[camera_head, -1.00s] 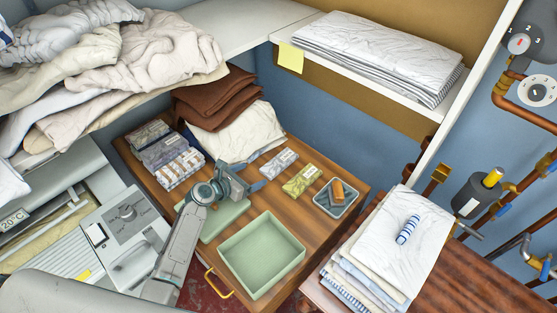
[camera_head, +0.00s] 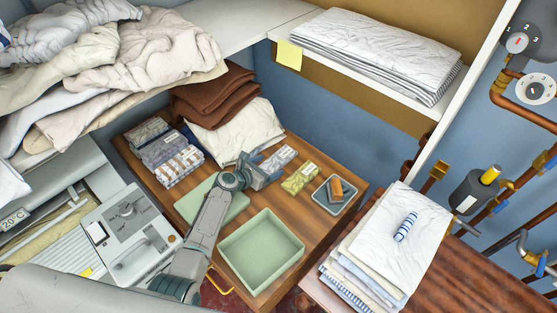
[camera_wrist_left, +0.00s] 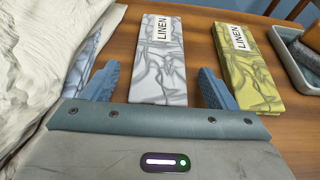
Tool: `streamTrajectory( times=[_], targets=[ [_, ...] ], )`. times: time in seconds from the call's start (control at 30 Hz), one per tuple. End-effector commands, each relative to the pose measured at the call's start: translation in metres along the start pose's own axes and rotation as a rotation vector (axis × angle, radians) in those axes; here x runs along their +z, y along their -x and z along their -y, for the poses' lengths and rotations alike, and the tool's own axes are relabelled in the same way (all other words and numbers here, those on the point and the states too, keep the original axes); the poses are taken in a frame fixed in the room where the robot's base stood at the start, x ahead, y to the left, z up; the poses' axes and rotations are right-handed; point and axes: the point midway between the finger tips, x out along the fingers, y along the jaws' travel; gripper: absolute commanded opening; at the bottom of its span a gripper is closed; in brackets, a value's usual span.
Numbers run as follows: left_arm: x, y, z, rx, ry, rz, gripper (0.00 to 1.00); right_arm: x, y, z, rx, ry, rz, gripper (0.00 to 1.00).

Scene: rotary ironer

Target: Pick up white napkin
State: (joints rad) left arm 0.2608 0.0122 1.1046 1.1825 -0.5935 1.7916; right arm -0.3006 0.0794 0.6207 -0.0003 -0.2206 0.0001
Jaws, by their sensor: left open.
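A white-grey marbled napkin packet with a LINEN label (camera_head: 281,157) lies flat on the wooden table, right of the white cloth pile. It also shows in the left wrist view (camera_wrist_left: 157,60). My left gripper (camera_head: 261,174) is open at the packet's near end. In the left wrist view its two blue fingers (camera_wrist_left: 158,85) stand on either side of the packet, with gaps visible. The packet's near end is hidden by the gripper body. A yellow-green LINEN packet (camera_head: 300,178) lies to the right, close to the right finger. My right gripper is not in view.
A green open box (camera_head: 262,258) stands in front, with a flat green piece (camera_head: 205,198) left of it. A small grey tray (camera_head: 328,203) with orange-brown items is at right. Several patterned packets (camera_head: 178,166) stack at left. The white cloth (camera_wrist_left: 55,45) is close to the left finger.

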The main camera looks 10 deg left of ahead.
Motion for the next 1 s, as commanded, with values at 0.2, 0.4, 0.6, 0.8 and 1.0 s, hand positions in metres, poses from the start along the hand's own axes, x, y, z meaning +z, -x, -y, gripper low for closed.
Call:
streamTrajectory(
  times=[0.2, 0.4, 0.6, 0.8, 1.0],
  targets=[
    [0.0, 0.0, 0.0, 0.0, 0.0, 0.0, 0.56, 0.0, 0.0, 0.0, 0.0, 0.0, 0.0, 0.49],
    [0.0, 0.0, 0.0, 0.0, 0.0, 0.0, 0.32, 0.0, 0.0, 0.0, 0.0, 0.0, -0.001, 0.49],
    [0.001, 0.001, 0.0, 0.0, 0.0, -0.001, 0.32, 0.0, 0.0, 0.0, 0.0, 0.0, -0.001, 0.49],
    [0.015, 0.007, 0.0, 0.0, -0.002, 0.001, 0.32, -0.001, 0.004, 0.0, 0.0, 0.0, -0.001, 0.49],
    [0.045, 0.019, 0.0, 0.001, -0.003, 0.002, 0.32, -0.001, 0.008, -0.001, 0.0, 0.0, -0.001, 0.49]
  ],
)
